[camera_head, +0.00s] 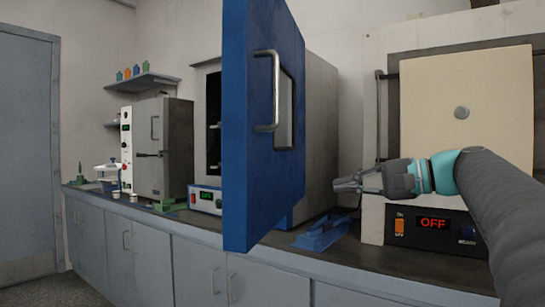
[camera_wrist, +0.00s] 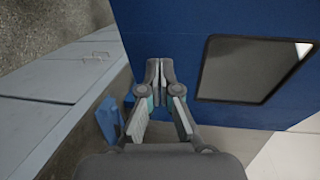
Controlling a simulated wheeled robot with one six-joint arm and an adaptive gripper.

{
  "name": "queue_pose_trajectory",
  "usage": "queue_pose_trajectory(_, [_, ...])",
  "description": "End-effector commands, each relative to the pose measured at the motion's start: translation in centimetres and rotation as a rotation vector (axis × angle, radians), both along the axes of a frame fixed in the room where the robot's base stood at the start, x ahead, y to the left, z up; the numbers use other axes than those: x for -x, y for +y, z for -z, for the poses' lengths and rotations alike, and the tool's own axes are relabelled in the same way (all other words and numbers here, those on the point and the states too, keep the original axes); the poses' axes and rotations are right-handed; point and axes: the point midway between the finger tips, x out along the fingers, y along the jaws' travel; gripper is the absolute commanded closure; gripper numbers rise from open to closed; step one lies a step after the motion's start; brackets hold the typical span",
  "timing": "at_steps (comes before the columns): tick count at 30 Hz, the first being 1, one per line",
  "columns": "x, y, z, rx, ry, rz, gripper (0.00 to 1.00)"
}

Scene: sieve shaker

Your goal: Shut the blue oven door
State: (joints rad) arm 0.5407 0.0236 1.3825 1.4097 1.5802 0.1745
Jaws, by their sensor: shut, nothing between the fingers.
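The blue oven door (camera_head: 255,185) stands wide open in the head view, swung out toward me past the counter's front edge. It has a metal bar handle (camera_head: 275,90) and a window behind it. The oven body (camera_head: 316,130) is grey, behind and to the right of the door, with a green-lit panel (camera_head: 205,199) at its lower left. My gripper (camera_head: 340,185) is shut and empty, to the right of the door. In the wrist view, my gripper (camera_wrist: 159,65) points at the blue door (camera_wrist: 175,35), left of its dark window (camera_wrist: 252,70). I cannot tell whether the fingertips touch it.
A cream furnace (camera_head: 465,100) with an "OFF" display stands at the right, close to my arm. A blue stand (camera_head: 322,232) lies on the counter below my gripper. A grey oven (camera_head: 165,150) and shelves with small bottles (camera_head: 137,70) are at the left.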

Motion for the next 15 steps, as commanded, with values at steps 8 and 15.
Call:
queue_pose_trajectory(8, [4.6, 2.6, -6.6, -0.141, -0.093, -0.202, 1.00])
queue_pose_trajectory(15, [4.1, 5.1, -6.5, -0.142, -0.079, -0.218, 1.00])
